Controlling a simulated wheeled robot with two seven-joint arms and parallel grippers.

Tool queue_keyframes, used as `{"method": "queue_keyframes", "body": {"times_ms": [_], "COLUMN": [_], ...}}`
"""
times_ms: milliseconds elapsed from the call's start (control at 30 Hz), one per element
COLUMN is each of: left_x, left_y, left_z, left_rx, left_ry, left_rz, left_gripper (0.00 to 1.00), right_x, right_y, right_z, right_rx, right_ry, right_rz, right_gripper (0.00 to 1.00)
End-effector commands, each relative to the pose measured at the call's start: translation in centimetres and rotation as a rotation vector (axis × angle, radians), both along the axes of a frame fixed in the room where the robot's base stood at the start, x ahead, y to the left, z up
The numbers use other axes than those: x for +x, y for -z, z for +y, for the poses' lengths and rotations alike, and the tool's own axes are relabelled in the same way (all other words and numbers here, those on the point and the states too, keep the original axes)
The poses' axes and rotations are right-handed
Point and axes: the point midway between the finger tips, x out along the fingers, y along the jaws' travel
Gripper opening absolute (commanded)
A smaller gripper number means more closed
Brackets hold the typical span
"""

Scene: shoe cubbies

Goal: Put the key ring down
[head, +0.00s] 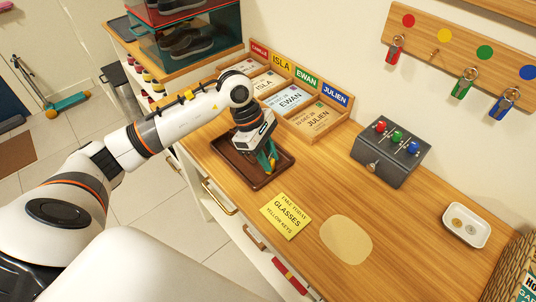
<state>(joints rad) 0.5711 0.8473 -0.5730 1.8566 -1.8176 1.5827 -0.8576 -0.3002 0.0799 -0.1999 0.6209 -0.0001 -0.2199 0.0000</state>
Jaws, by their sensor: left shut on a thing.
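My left gripper (267,160) points down at the brown tray (226,152) on the wooden counter. It is shut on the key ring, which is mostly hidden by the fingers; its colour and whether it touches the tray floor cannot be told. On the wall rack (470,50), the hook under the yellow dot (434,52) is bare. A red key tag (395,50), a green one (464,83) and a blue one (505,100) hang on the other hooks. My right gripper is not in view.
A name-card organiser (322,130) stands behind the tray. A grey box with coloured knobs (372,165) is to the right. A yellow note (285,216) and a pale round mat (345,240) lie in front. A white dish (466,226) is at far right.

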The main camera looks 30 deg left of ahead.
Motion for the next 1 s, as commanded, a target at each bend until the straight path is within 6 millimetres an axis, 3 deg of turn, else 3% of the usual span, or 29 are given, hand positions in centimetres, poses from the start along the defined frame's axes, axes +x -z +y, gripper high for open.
{"method": "queue_keyframes", "body": {"times_ms": [100,133,267,667,1000], "left_x": [0.0,0.0,0.0,0.0,-0.1], "left_y": [0.4,0.3,0.2,-0.5,-6.8], "left_z": [0.0,0.0,0.0,0.2,2.9], "left_rx": [0.0,0.0,0.0,0.0,0.001], "left_ry": [0.0,0.0,0.0,-0.001,-0.002], "left_rz": [0.0,0.0,0.0,-0.002,-0.005], "left_gripper": [0.06,0.29,0.5,0.5,0.5], "right_x": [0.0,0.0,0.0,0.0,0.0], "right_y": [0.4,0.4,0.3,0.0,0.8], "right_z": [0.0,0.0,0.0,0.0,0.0], "right_rx": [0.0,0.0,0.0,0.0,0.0], "right_ry": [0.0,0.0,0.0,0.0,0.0], "right_rz": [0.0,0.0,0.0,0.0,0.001], "right_gripper": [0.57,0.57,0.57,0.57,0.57]}}
